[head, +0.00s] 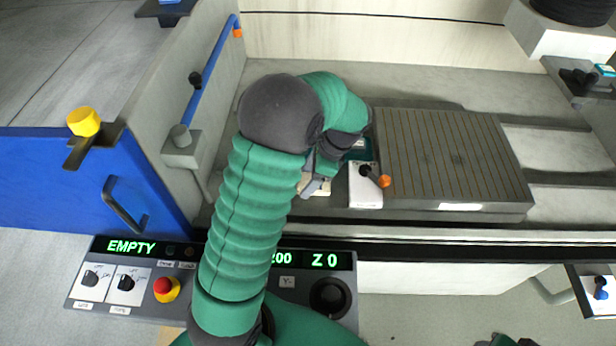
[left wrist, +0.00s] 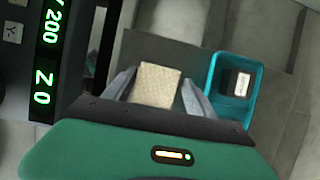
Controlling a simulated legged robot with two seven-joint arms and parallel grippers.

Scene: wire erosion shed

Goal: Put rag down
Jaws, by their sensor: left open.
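The rag is a small beige, textured, folded-looking piece (left wrist: 157,85) in the left wrist view. It sits between the two grey fingers of my left gripper (left wrist: 158,92), which is open around it. In the head view my left gripper (head: 312,185) is low over the grey machine bed, left of the slotted plate, and a bit of the beige rag (head: 322,187) shows beside a finger. My arm hides most of it. I cannot tell whether the rag touches a finger. My right gripper is not in view.
A teal tray (left wrist: 214,84) holding a dark piece with a white label (left wrist: 241,84) is close to the right finger. A white block (head: 365,194) with an orange-tipped lever stands beside the slotted plate (head: 450,160). A control panel (head: 90,315) runs along the front.

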